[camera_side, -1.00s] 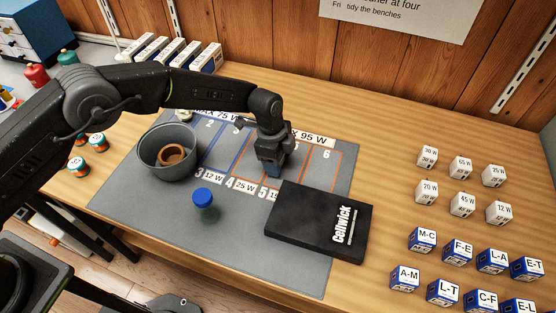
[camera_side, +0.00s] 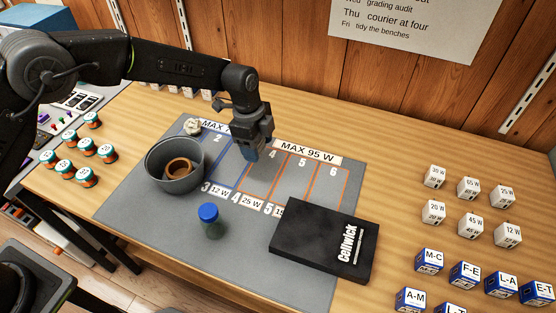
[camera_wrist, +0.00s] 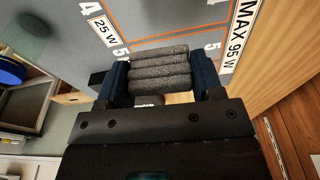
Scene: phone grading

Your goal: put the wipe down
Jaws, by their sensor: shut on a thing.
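In the wrist view, a grey ribbed wipe (camera_wrist: 160,68), rolled or folded, is between the two blue fingers of my gripper (camera_wrist: 163,85), which is shut on it. In the side view, my gripper (camera_side: 254,152) points down over the grey mat (camera_side: 150,210), near lane 4 and left of the MAX 95 W label (camera_side: 307,152). The wipe is hidden there by the fingers. I cannot tell how high it is above the mat.
A grey bowl (camera_side: 176,172) with a brown ring stands on the mat's left. A blue-capped jar (camera_side: 210,221) stands in front, and a black Cellwick slab (camera_side: 325,240) lies at right. A crumpled white thing (camera_side: 192,127) lies behind the bowl. Labelled blocks (camera_side: 468,188) stand at far right.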

